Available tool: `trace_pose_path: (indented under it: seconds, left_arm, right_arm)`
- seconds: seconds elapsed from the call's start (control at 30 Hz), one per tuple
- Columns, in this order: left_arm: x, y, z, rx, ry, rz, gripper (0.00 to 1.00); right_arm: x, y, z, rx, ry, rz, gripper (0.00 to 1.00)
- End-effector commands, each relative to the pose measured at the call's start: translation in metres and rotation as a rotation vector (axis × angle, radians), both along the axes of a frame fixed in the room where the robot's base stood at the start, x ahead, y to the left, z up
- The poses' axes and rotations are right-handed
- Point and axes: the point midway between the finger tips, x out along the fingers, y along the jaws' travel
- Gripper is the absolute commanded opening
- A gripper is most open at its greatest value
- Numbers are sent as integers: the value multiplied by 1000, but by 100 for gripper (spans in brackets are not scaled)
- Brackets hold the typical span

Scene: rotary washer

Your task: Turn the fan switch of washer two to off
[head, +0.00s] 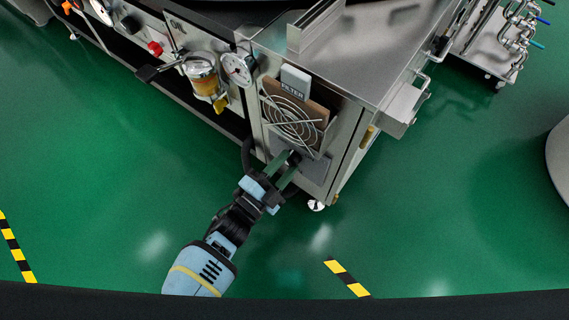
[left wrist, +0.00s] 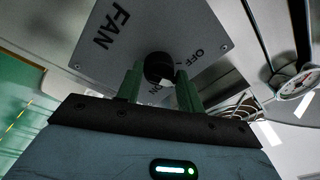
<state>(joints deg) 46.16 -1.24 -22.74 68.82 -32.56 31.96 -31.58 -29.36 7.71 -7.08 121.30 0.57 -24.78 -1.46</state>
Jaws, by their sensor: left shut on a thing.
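The fan switch is a round black knob (left wrist: 158,68) on a grey plate (left wrist: 190,22) lettered FAN, OFF and ON in the left wrist view. In the head view the knob (head: 295,157) is a small dark spot below the round fan grille on the front of the washer (head: 343,100). My left gripper (head: 284,166) reaches up to it from below. In the left wrist view its two green fingers (left wrist: 160,86) stand on either side of the knob, shut on it. The knob's pointer is too dark to read. My right gripper is in neither view.
A filter box with a wire fan grille (head: 291,121) sits just above the switch. A pressure gauge (head: 237,69) and an amber-filled glass bowl (head: 202,75) are to its left. Green floor (head: 440,215) is open in front and right.

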Motion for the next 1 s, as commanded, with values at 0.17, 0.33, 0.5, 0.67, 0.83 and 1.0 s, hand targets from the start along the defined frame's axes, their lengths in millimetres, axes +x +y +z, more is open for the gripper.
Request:
trace_pose_path:
  seconds: [0.17,0.33,0.5,0.67,0.83,1.0]
  left_arm:
    - [-3,1,-5,-122,104,1,14]
    - [-3,0,-6,-224,179,2,14]
    - [-4,-1,-6,-301,236,0,14]
    - [-4,-1,-6,-348,270,1,14]
    - [-5,-2,-6,-372,289,-1,14]
    - [-5,-2,-7,-380,294,-1,14]
  right_arm:
    - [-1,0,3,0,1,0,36]
    - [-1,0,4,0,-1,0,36]
    - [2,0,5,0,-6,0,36]
    - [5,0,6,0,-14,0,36]
    - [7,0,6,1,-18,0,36]
    - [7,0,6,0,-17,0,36]
